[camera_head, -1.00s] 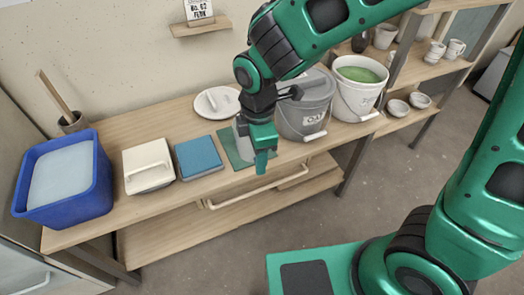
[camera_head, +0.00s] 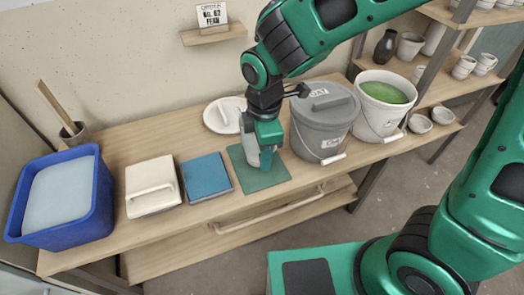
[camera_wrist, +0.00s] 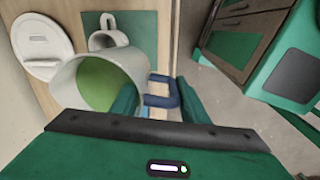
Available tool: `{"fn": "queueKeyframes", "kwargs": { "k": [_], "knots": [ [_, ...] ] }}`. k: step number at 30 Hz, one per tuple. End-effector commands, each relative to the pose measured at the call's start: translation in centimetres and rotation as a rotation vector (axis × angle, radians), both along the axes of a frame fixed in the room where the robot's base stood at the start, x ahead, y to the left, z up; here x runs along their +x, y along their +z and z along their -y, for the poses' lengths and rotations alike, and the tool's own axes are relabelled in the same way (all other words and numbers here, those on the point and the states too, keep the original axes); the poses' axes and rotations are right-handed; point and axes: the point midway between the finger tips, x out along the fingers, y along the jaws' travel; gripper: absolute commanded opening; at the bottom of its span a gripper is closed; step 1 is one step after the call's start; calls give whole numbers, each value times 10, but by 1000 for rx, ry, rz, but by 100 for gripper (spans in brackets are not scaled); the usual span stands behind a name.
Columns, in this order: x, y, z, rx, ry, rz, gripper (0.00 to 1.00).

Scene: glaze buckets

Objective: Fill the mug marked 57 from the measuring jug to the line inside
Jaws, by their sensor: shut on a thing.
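My gripper (camera_wrist: 158,100) is shut on the blue handle (camera_wrist: 163,88) of the pale measuring jug (camera_wrist: 62,88). Green liquid (camera_wrist: 97,82) shows inside the jug in the wrist view. In the head view my gripper (camera_head: 265,155) is over the mat (camera_head: 262,180). A pale vessel (camera_head: 249,148) shows partly behind it, and the mug cannot be told apart there.
A grey bucket (camera_head: 322,135) stands right of the mat, and a white bucket of green glaze (camera_head: 370,116) beyond it. A white lid (camera_head: 222,114) lies behind. Left are a blue tile or pad (camera_head: 206,177), a white handled block (camera_head: 152,187) and a blue tub (camera_head: 98,190).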

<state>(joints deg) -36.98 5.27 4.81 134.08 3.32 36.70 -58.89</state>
Motion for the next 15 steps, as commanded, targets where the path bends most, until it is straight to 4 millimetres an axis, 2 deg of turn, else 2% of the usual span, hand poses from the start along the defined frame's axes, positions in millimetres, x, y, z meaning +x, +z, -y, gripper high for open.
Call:
{"fn": "queueKeyframes", "kwargs": {
  "k": [6,15],
  "knots": [
    [4,1,10,2,-20,3,0],
    [5,-5,13,1,-24,2,0]
  ]
}}
